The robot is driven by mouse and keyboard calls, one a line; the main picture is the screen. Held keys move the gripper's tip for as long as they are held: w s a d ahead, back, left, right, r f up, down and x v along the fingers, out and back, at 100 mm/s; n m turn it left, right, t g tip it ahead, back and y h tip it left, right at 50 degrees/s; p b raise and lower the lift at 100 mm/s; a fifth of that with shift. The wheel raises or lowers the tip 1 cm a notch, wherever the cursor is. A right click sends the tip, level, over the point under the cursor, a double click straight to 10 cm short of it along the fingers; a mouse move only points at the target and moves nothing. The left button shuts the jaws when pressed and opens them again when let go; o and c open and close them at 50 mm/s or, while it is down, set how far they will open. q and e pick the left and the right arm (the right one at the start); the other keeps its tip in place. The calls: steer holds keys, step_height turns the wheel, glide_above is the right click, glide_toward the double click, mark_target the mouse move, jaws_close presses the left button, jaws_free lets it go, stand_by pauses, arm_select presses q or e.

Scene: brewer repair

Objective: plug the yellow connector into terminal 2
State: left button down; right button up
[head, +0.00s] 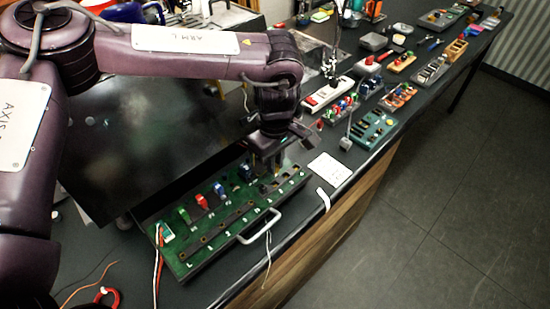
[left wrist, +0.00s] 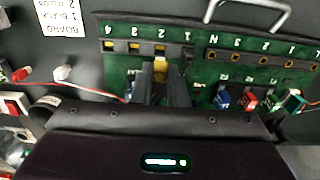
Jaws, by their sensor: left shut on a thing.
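The green terminal board (head: 190,258) lies on the dark bench. My left gripper (head: 268,162) is over its far right end, pointing down. In the left wrist view the left gripper (left wrist: 165,88) is shut on the yellow connector (left wrist: 160,70), which shows between the fingers. The connector is in line with terminal 2 (left wrist: 160,47), just on the finger side of its slot. I cannot tell whether it touches or enters the slot. Terminal 1 (left wrist: 187,52) and terminal 3 (left wrist: 134,47) are on either side. My right gripper is not in view.
A blue connector (left wrist: 222,98), a red connector (left wrist: 248,100) and a green-and-white one (left wrist: 292,101) stand along the board. The board's metal handle (head: 260,227) rises at its front. A written card (head: 329,169) lies to the right. Several small parts boards crowd the bench beyond.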

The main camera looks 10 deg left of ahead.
arm_select(q)
step_height(320, 180, down, 3)
steer(key=shift+f+b, duration=0.1)
steer(key=shift+b, duration=0.9)
steer(key=shift+f, duration=0.1)
stand_by(0.5)
steer(key=shift+f, duration=0.55)
stand_by(0.5)
stand_by(0.5)
steer(key=c, duration=1.3)
jaws_free()
steer(key=shift+c, duration=0.2)
